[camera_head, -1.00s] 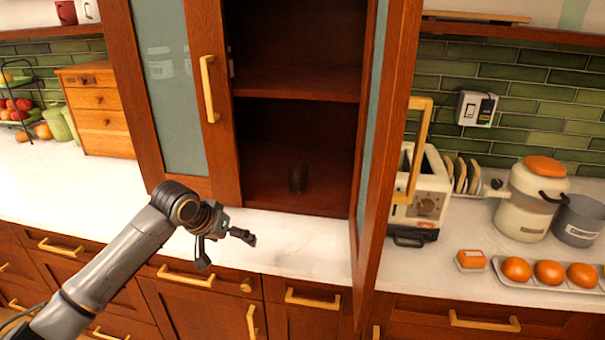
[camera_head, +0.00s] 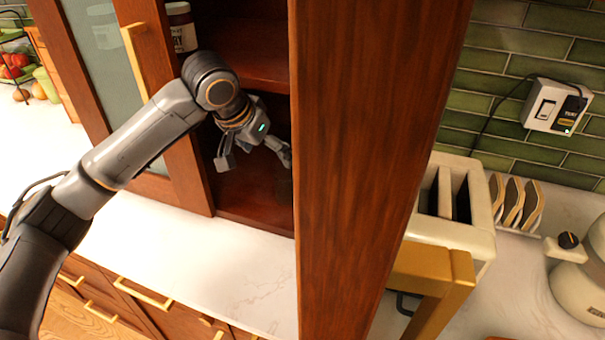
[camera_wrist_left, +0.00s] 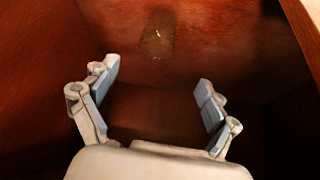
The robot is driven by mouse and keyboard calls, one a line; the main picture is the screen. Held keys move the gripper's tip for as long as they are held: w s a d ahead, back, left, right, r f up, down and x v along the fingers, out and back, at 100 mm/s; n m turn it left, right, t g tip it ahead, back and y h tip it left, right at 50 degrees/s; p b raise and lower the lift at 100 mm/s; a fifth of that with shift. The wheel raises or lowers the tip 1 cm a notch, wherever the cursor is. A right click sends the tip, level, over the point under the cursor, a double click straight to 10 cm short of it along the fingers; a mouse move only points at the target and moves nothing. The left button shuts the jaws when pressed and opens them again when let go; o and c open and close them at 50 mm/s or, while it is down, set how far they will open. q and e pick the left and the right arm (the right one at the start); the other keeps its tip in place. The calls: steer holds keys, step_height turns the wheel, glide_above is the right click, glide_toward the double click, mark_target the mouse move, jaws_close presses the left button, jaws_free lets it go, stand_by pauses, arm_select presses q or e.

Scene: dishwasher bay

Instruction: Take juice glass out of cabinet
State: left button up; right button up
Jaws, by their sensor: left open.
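The cabinet (camera_head: 245,195) stands open on the counter. The juice glass (camera_wrist_left: 158,38) is a dark, see-through shape inside it, ahead of my left gripper in the left wrist view. In the head view I cannot make the glass out clearly behind the gripper and the door. My left gripper (camera_head: 254,160) is inside the lower compartment, open and empty. Its two fingers stand wide apart in the left wrist view (camera_wrist_left: 158,82), with the glass beyond the fingertips and not between them. My right gripper is not in view.
The open right door (camera_head: 370,130) juts toward me, close to the right of the gripper. A shelf (camera_head: 250,68) with a jar (camera_head: 182,28) lies above. A toaster (camera_head: 460,205) stands right of the door. The white counter (camera_head: 200,255) in front is clear.

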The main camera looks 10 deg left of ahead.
arm_select(q)
steer(key=p, duration=0.1)
glide_toward(287, 179)
steer(key=f, duration=0.1)
steer(key=d+f, duration=0.1)
steer(key=f+p, duration=0.1)
steer(key=shift+w+d+f, duration=0.1)
steer(key=shift+w+d, duration=0.15)
steer(key=shift+d, duration=0.1)
steer(key=x, duration=0.3)
steer(key=shift+d+f+p, duration=0.1)
steer(key=shift+f+p, duration=0.1)
steer(key=shift+p, duration=0.2)
steer(key=shift+w+f, duration=0.1)
steer(key=shift+f, duration=0.05)
steer(key=c, duration=1.3)
steer(key=shift+c, duration=0.6)
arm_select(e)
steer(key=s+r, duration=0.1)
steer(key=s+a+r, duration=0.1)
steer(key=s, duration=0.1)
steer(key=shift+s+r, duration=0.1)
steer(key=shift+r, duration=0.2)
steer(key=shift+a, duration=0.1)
